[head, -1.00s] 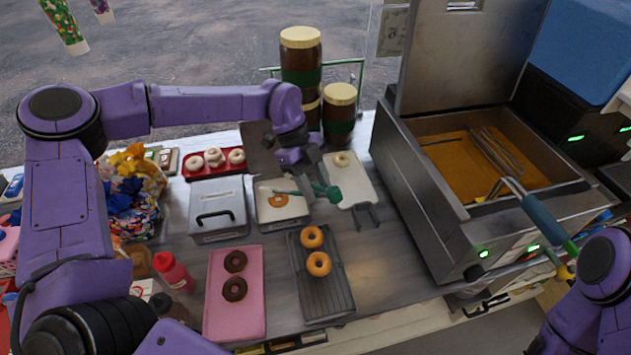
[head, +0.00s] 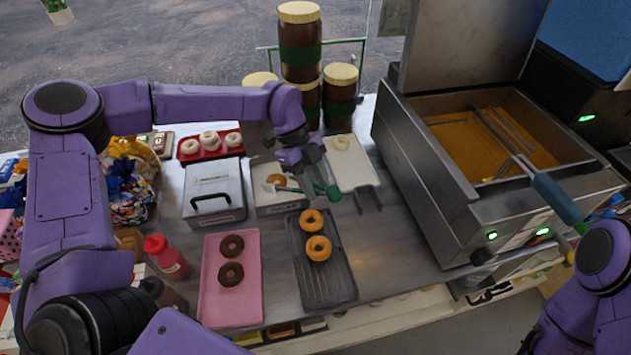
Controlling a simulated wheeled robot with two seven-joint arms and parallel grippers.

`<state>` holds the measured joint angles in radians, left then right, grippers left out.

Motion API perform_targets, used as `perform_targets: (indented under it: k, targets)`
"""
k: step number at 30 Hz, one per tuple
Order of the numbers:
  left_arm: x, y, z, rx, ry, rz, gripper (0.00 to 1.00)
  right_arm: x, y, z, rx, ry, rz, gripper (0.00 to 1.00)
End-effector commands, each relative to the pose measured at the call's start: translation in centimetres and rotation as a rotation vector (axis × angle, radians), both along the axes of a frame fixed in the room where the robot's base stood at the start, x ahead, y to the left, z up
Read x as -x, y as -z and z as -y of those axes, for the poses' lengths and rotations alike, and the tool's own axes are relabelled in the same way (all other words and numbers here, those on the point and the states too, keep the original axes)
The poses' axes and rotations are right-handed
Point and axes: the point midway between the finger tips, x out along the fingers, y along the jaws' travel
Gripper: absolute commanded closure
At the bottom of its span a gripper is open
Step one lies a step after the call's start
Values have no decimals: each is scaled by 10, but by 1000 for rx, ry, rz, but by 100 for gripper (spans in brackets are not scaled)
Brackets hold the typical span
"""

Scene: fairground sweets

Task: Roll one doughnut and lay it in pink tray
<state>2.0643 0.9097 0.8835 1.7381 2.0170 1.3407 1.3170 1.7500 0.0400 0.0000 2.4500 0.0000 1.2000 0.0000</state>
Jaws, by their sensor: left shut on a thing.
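My left gripper (head: 316,178) is shut on a green-handled tool (head: 327,190). The tool's pale end reaches left over an open white-filled box (head: 283,209). A golden doughnut (head: 276,180) lies in that box, just behind the tool's end and partly hidden; whether they touch I cannot tell. The pink tray (head: 212,310), nearer the front, holds two chocolate-brown doughnuts (head: 231,274). Two golden doughnuts (head: 318,248) lie on the dark ridged rack (head: 330,290) right of it. My right arm shows at the right edge; its gripper is out of view.
A closed grey box (head: 212,190) stands left of the white-filled box. A red tray (head: 186,156) holds white doughnuts. A pale board (head: 355,172) holds one pale doughnut (head: 341,143). Tall jars (head: 301,65) stand behind; the fryer (head: 440,200) is right. A red bottle (head: 165,256) stands left.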

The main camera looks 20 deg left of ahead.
Motion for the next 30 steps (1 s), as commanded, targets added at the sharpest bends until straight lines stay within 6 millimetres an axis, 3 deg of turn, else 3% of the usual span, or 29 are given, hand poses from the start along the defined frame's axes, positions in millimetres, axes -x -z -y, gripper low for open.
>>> perform_targets:
  k: [14,30]
  targets:
    - [-9,0,-19,0,1,0,98,0,-7,0,0,0,0,57]
    - [8,0,19,0,2,0,98,0,4,0,0,0,0,57]
